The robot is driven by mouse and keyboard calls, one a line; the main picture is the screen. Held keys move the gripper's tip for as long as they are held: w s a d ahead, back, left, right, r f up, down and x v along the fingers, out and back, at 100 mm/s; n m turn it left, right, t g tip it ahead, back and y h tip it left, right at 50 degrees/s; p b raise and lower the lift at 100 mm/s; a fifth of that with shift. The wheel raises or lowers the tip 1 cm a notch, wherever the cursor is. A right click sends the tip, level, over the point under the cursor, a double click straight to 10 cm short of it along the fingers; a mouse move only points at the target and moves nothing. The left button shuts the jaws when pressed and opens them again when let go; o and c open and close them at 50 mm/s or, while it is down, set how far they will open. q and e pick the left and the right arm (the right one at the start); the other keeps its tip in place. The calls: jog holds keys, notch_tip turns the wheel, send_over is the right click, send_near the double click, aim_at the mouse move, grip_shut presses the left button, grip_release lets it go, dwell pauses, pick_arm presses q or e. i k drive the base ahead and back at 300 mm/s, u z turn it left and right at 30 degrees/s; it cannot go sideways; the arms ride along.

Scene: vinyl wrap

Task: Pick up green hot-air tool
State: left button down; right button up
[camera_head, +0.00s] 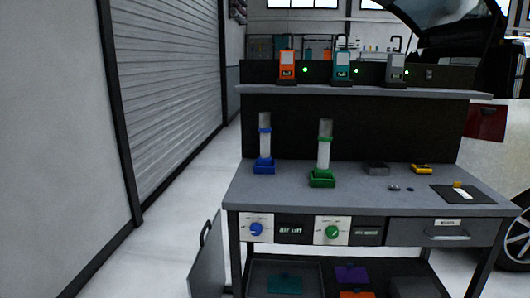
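The green hot-air tool (324,150) stands upright on the workbench, with a pale body, a grey top end and a green band. Its lower end sits in a green holder (322,179) near the bench's front edge. A similar blue hot-air tool (265,145) stands to its left in a blue holder (264,167). Neither of my grippers is in view.
The workbench top (290,190) has free room around the green holder. A grey tray (376,168), a yellow item (421,169) and a dark mat (444,194) lie to the right. A shelf (390,92) with several devices overhangs the back. A grey panel (207,260) stands at left.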

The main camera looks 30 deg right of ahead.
aim_at(322, 171)
jog(key=u, duration=0.25)
jog(key=i, duration=1)
jog(key=z, duration=0.25)
